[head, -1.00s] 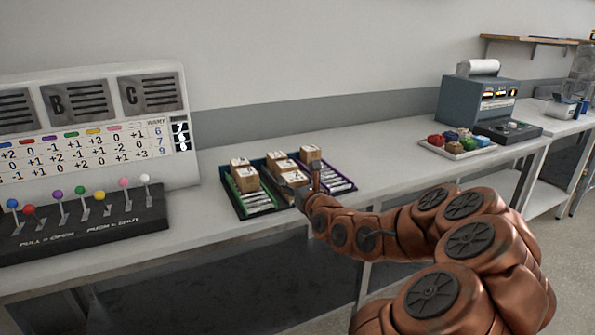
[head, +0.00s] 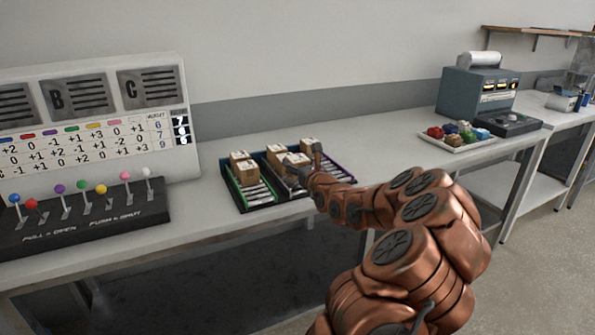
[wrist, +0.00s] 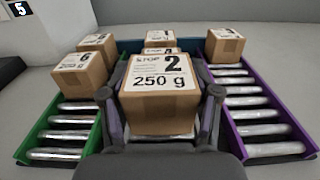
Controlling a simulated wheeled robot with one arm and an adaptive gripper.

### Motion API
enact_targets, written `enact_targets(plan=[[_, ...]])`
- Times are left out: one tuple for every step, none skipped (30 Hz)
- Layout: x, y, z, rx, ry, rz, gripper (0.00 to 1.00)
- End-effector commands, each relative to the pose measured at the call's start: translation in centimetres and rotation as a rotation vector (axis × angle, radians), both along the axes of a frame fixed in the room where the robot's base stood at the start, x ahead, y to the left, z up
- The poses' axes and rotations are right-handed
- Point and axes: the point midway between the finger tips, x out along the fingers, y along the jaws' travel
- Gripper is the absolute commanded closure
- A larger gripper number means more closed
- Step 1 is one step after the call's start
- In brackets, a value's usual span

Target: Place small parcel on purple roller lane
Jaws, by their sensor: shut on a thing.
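My gripper (wrist: 160,118) is shut on a small brown parcel (wrist: 160,112) marked "2" and "250 g", one finger on each side. In the head view the held parcel (head: 297,161) is over the rack, around its middle lane. The purple roller lane (wrist: 311,136) is on the right of the rack; one parcel (wrist: 224,47) sits at its far end, and its nearer rollers are bare. The held parcel is left of these bare rollers. The purple rim also shows in the head view (head: 342,168). Whether the held parcel touches the rollers below is hard to tell.
The green lane (wrist: 30,140) on the left holds two parcels, with bare rollers in front. The blue middle lane holds parcels behind the held one, partly hidden. A lever panel (head: 85,215) stands left of the rack. A tray of coloured pieces (head: 455,142) lies farther right.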

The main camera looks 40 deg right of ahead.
Motion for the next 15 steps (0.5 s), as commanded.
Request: enact_targets(plan=[[0.3, -0.2, 0.0, -0.001, 0.001, 0.002, 0.84], [0.3, -0.2, -0.4, 0.001, 0.003, 0.002, 0.84], [0.2, -0.2, -0.7, 0.001, 0.004, 0.001, 0.84], [0.2, -0.2, -1.0, 0.001, 0.004, 0.001, 0.84], [0.2, -0.2, -1.3, 0.002, 0.005, 0.001, 0.84], [0.2, -0.2, -1.6, 0.002, 0.003, 0.000, 0.84], [0.2, -0.2, -1.8, 0.002, 0.002, 0.000, 0.84], [0.2, -0.2, -2.1, 0.003, 0.001, 0.000, 0.84], [0.2, -0.2, -2.4, 0.002, -0.001, 0.001, 0.84], [0.2, -0.2, -2.7, 0.002, -0.001, 0.000, 0.84], [0.2, -0.2, -2.9, 0.001, 0.000, 0.000, 0.84], [0.2, -0.2, -3.0, 0.001, 0.000, 0.000, 0.84], [0.2, -0.2, -3.1, 0.000, -0.001, 0.001, 0.84], [0.2, -0.2, -3.1, 0.000, -0.001, 0.001, 0.84], [0.2, -0.1, -3.1, 0.000, -0.001, 0.001, 0.84]])
